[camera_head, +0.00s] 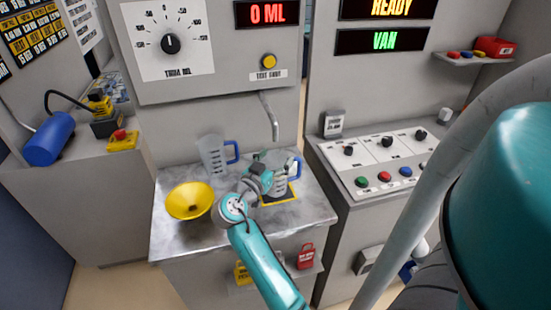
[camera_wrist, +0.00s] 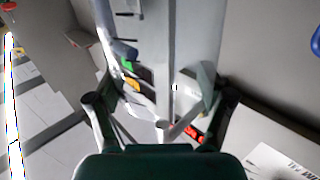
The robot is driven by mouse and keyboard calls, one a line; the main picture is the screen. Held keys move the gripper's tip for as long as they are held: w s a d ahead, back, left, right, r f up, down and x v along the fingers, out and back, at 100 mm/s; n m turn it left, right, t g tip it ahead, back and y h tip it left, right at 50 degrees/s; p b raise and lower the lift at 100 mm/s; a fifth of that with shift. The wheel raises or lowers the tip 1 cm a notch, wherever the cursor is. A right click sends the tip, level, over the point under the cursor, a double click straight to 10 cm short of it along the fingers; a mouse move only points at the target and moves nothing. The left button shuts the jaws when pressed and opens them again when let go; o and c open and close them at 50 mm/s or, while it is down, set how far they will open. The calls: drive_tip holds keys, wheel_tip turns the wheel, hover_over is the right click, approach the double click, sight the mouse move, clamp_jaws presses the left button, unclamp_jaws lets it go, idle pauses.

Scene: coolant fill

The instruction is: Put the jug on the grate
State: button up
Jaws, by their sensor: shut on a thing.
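A clear grey jug with a blue handle (camera_head: 295,168) stands upright at my gripper (camera_head: 272,165), under the metal spout. In the wrist view, the two fingers (camera_wrist: 160,115) are on either side of the pale jug (camera_wrist: 175,60), and the gripper is shut on it. The gripper and wrist hide part of the jug. The yellow-edged grate (camera_head: 281,202) shows just below the jug's base. I cannot tell whether the base touches it. A second jug (camera_head: 213,156) with a blue handle stands at the back left of the metal counter.
A yellow funnel (camera_head: 190,201) sits on the counter (camera_head: 165,238) at the left. The bent spout (camera_head: 270,118) hangs from the panel above the held jug. A console (camera_head: 390,165) with knobs and coloured buttons stands to the right. The counter's front left is clear.

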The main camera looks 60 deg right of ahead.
drive_tip(key=shift+f, duration=0.1)
drive_tip(key=o, duration=1.6)
drive_tip(key=a, duration=0.8)
drive_tip(key=w+a, duration=0.1)
drive_tip(key=a, duration=0.3)
